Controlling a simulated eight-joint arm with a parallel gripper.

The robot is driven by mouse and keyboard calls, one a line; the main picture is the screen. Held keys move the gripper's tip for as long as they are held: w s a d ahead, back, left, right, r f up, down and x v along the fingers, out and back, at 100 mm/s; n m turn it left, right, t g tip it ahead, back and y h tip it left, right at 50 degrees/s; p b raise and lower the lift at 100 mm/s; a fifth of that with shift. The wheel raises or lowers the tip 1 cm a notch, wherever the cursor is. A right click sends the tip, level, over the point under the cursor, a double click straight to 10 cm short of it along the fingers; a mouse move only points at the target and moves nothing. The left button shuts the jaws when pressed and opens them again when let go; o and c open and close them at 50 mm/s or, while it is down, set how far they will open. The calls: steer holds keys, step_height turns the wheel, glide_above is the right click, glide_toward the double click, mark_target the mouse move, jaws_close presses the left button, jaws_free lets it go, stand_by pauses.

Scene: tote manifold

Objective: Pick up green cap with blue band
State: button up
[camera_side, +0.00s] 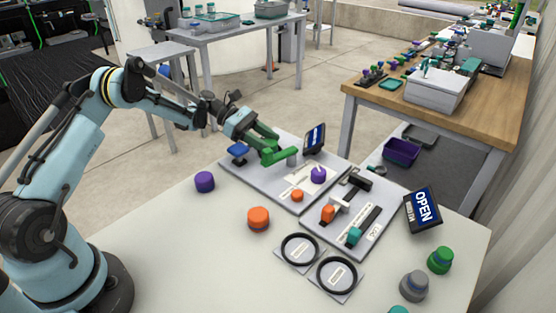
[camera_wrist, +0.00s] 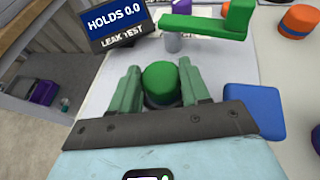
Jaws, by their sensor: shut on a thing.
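My gripper (camera_wrist: 160,72) is shut on a green cap (camera_wrist: 161,82), which sits between its two green fingers in the wrist view. A darker band shows low on this cap, but its colour is hard to tell. In the side view my gripper (camera_side: 262,135) is over the back of the grey leak-test plate (camera_side: 245,175), by a green lever (camera_side: 281,156). The held cap is not clear there. Another green cap with a blue band (camera_side: 440,260) stands on the table at the right, away from my gripper.
The green lever (camera_wrist: 205,28) and a "HOLDS 0.0" sign (camera_wrist: 117,22) stand just beyond the held cap. A blue block (camera_wrist: 253,108) is on its right. A purple cap (camera_side: 204,181) and an orange cap (camera_side: 258,218) stand on the table. The front left tabletop is clear.

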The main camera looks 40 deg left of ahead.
steer(key=shift+r, duration=0.55)
step_height(320, 180, up, 3)
steer(key=shift+f, duration=0.1)
steer(key=s+d+r, duration=0.4)
steer(key=d+r, duration=0.2)
steer(key=d, duration=0.3)
steer(key=s+a+r+n+t+y, duration=0.1)
steer(key=s+r+n+t+y, duration=0.3)
steer(key=r, duration=0.4)
steer(key=s+a+r+n+t+y, duration=0.1)
steer(key=s+r+n+t+y, duration=0.4)
steer(key=r+n, duration=0.2)
steer(key=shift+a+r, duration=0.3)
steer(key=shift+r, duration=1)
